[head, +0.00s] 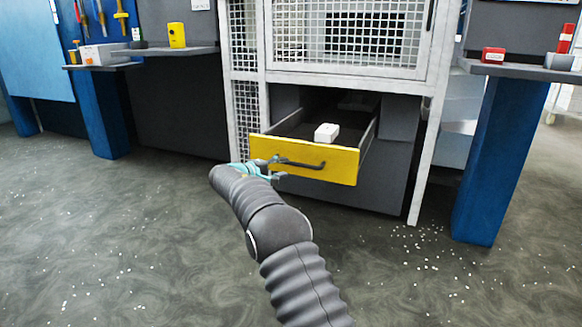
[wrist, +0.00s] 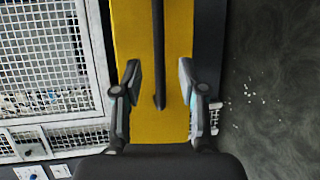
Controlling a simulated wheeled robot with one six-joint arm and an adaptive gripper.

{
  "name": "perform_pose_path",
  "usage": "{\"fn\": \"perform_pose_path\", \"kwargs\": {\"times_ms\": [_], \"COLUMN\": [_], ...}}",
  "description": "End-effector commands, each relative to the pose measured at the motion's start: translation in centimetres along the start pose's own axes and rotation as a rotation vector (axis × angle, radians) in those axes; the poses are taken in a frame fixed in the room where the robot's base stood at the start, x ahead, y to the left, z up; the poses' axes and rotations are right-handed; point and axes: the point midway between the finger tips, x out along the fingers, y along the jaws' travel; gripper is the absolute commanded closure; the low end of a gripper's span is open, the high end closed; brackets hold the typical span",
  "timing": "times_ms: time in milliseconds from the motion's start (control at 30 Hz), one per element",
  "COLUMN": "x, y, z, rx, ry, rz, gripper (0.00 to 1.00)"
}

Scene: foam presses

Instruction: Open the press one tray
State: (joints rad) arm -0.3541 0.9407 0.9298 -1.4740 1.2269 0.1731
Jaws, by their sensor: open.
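The press tray is a drawer with a yellow front (head: 335,168) and a dark bar handle (head: 300,164), low in the white-framed press. It stands pulled out, and a white block (head: 326,132) lies inside it. My gripper (head: 278,166) is at the left part of the yellow front, near the handle's left end. In the wrist view the yellow front (wrist: 175,110) fills the middle, with the dark handle (wrist: 159,60) running down it. My gripper (wrist: 159,80) is open there, one finger on each side of the handle's end, with gaps between fingers and handle.
The press's mesh guard (head: 345,35) rises above the tray. Blue posts (head: 490,160) stand at right and left (head: 97,115) under grey shelves holding small items. The speckled grey floor (head: 130,250) in front is clear apart from white bits.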

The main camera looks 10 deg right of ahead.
Motion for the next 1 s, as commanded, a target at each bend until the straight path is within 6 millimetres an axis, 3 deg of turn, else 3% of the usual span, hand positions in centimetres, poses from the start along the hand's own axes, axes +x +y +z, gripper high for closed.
{"fn": "perform_pose_path", "kwargs": {"times_ms": [100,300,767,867,1000], "x": [-2.2,-4.2,-4.7,-4.6,-4.6], "y": [0.0,-0.1,-0.1,-1.6,-6.5], "z": [-0.1,-0.1,-0.2,-0.5,0.0], "rx": [-0.001,0.0,-0.011,-0.024,-0.072], "ry": [0.002,0.0,0.004,0.02,0.023], "rz": [0.0,-0.001,-0.002,-0.054,-0.168], "gripper": [0.59,0.59,0.59,0.59,0.59]}}
